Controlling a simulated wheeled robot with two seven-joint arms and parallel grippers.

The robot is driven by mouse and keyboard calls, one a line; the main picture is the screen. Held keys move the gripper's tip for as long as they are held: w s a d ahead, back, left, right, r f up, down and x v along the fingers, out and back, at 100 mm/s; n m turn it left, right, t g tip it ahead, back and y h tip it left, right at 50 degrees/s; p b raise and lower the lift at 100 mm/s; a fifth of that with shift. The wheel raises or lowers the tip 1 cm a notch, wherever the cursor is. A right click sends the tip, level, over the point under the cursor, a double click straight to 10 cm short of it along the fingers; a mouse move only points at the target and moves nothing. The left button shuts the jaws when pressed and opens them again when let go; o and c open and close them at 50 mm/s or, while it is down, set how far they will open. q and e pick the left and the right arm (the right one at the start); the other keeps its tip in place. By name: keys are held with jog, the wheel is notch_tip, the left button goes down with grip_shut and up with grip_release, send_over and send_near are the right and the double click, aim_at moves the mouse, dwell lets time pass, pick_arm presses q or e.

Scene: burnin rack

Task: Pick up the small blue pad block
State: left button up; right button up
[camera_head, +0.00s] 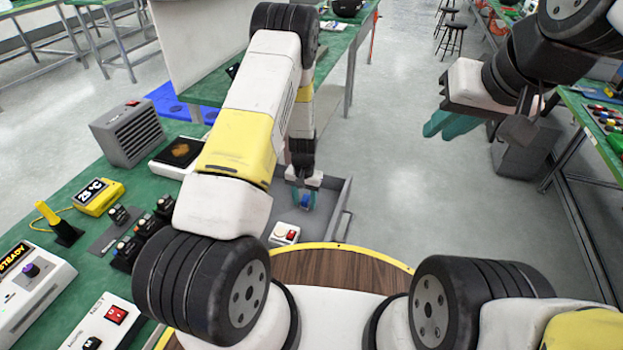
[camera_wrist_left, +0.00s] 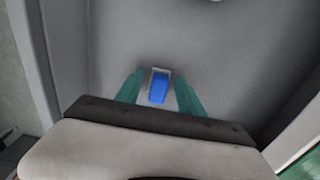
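The small blue pad block (camera_wrist_left: 159,87) sits low in a grey open drawer or tray (camera_head: 333,223), with a pale grey piece around or under it. It also shows in the head view, small and partly hidden (camera_head: 306,201). My left gripper (camera_wrist_left: 159,92) points down into the tray, its teal fingers on either side of the block. A gap shows between each finger and the block, so the gripper looks open. My right gripper (camera_head: 463,126) is held up at the right over the floor, apart from everything. Its teal fingers look spread and empty.
The green bench (camera_head: 70,215) at the left carries a grey heater-like box (camera_head: 128,132), a yellow temperature display (camera_head: 98,196) and several switches. Open floor lies between the tray and the right bench.

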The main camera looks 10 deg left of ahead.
aim_at(305, 201)
pick_arm(q)
grip_shut()
jog(key=shift+r, duration=0.15)
jog(key=shift+r, duration=0.25)
jog(key=r, duration=0.3)
jog(key=shift+s, duration=0.3)
jog(key=s+d, duration=0.1)
jog(key=s, duration=0.4)
jog(key=s+d, duration=0.1)
jog(key=s, duration=0.4)
jog(key=s+d+r, duration=0.1)
jog(key=s+d, duration=0.1)
jog(key=s, duration=0.3)
jog(key=shift+r, duration=0.1)
jog(key=c, duration=0.5)
grip_release()
jog(key=shift+r, duration=0.1)
grip_shut()
